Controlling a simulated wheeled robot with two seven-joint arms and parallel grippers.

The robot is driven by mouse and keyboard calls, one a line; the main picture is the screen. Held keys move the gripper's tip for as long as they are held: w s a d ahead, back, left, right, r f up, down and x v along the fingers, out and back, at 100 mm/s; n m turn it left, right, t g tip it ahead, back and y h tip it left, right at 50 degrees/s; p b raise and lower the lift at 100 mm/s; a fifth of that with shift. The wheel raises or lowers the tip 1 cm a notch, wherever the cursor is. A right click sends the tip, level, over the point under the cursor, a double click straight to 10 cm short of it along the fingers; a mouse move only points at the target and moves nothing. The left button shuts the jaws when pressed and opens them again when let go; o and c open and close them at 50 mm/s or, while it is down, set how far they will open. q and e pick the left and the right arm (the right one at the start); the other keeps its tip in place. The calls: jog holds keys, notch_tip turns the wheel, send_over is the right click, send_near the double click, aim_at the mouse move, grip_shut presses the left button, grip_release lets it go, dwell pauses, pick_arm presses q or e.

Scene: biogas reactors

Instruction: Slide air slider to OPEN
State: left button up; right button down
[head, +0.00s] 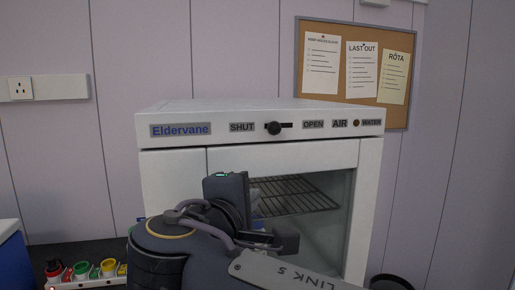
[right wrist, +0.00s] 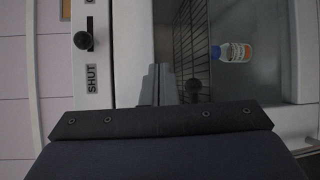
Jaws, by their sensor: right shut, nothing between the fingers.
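The air slider (head: 273,128) is a round black knob in a short dark slot on the cabinet's white front panel, between the SHUT label (head: 242,127) and the OPEN label (head: 313,124). The knob is at the slot's SHUT end, with bare slot towards OPEN. In the right wrist view the knob (right wrist: 83,40) stands clear of the fingers, beside the SHUT label (right wrist: 91,77). My right gripper (head: 228,188) is below the panel in the head view. Its fingers (right wrist: 158,85) are shut and empty, apart from the knob. My left gripper is not in view.
The Eldervane cabinet (head: 175,113) has a window showing a wire shelf (head: 290,195). A bottle with a blue cap (right wrist: 235,52) is inside. A corkboard (head: 355,62) hangs behind. The space before the panel is clear.

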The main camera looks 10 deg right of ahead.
aim_at(274, 128)
jog(key=s+a+r+t+h, duration=0.1)
jog(key=s+a+r+t, duration=0.1)
jog(key=s+a+r, duration=0.2)
notch_tip(274, 128, up, 3)
jog(key=shift+a+r+t, duration=0.1)
jog(key=shift+a+t, duration=0.3)
jog(key=shift+a, duration=0.65)
jog(key=d+p+x, duration=0.1)
jog(key=x, duration=0.3)
jog(key=s+p+x, duration=0.1)
jog(key=p+x, duration=0.1)
jog(key=x, duration=0.2)
jog(key=d+p+x, duration=0.1)
jog(key=x, duration=0.3)
jog(key=shift+w+d+r, duration=0.1)
jog(key=shift+d+r, duration=0.05)
jog(key=shift+d, duration=0.35)
jog(key=shift+d, duration=0.1)
